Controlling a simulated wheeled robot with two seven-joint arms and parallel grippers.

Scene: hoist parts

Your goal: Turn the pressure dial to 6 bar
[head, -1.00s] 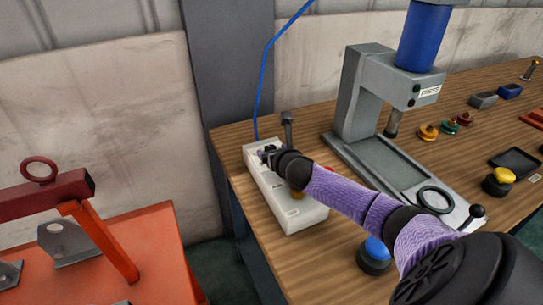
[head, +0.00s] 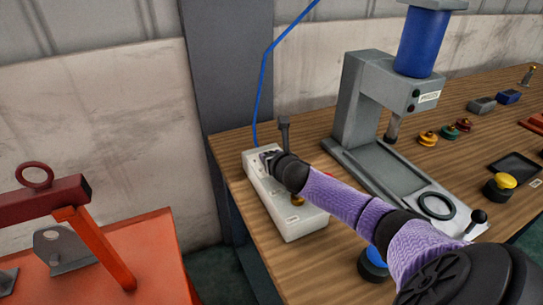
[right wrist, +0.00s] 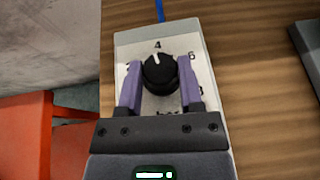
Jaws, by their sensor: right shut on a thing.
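The pressure dial (right wrist: 160,75) is a round black knob with a white pointer mark. In the right wrist view its pointer stands close to the 4, slightly left of straight up, and the 6 is to its right. Other numbers are partly hidden by the fingers. The dial sits on a pale control box (head: 293,219) at the table's left end. My right gripper (right wrist: 160,83) is shut on the dial, one purple finger on each side. In the head view the right gripper (head: 268,158) hides the dial. My left gripper is not in view.
A grey press with a blue cylinder (head: 421,43) stands right of the box. A dark upright lever (head: 285,132) is behind the gripper. A blue button (head: 373,266) is partly under my forearm. An orange stand (head: 150,250) is at the left.

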